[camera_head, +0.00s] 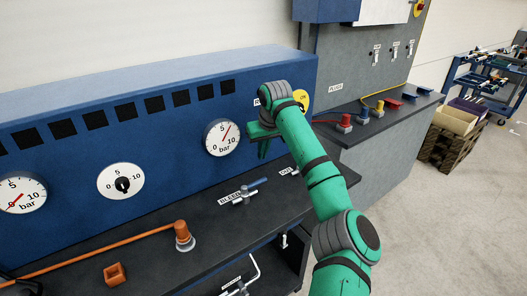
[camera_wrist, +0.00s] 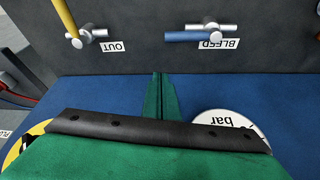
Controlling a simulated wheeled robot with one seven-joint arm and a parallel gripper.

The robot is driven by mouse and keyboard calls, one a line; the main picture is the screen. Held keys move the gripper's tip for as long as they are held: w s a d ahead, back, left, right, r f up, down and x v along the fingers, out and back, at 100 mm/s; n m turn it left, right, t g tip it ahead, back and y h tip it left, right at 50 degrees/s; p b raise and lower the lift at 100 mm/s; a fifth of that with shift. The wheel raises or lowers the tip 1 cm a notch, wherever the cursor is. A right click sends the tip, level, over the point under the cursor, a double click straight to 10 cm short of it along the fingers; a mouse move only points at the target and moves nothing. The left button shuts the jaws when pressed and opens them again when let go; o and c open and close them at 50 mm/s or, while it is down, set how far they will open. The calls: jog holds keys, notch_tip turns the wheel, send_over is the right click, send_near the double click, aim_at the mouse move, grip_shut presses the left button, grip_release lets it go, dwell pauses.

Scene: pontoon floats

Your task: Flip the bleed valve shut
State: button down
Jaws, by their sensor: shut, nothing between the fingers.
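The bleed valve (camera_head: 243,194) sits on the dark bench top, beside a white BLEED label (camera_head: 229,198). Its blue lever (camera_head: 256,185) points to the right in the head view. In the wrist view the blue lever (camera_wrist: 190,36) points left from the silver body, roughly in line with the short metal pipe (camera_wrist: 222,27). My gripper (camera_head: 263,150) is shut and empty, in front of the blue panel, above and behind the valve in the head view. Its fingers (camera_wrist: 160,97) show in the wrist view, apart from the lever.
A second valve with a yellow lever (camera_wrist: 66,18) stands by the OUT label (camera_wrist: 113,46). A pressure gauge (camera_head: 222,138) is on the blue panel (camera_head: 180,130), close to my gripper. An orange pipe fitting (camera_head: 183,234) rises from the bench at the front.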

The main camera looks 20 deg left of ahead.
aim_at(255, 184)
jog(key=x, duration=0.6)
jog(key=shift+s+d+f, duration=0.15)
jog(key=shift+f, duration=0.1)
jog(key=shift+s+d+f, duration=0.15)
jog(key=shift+s+d, duration=0.35)
jog(key=shift+s, duration=0.1)
jog(key=shift+s+d+f, duration=0.15)
jog(key=shift+s+d, duration=0.3)
jog(key=shift+s, duration=0.15)
jog(key=shift+a, duration=0.15)
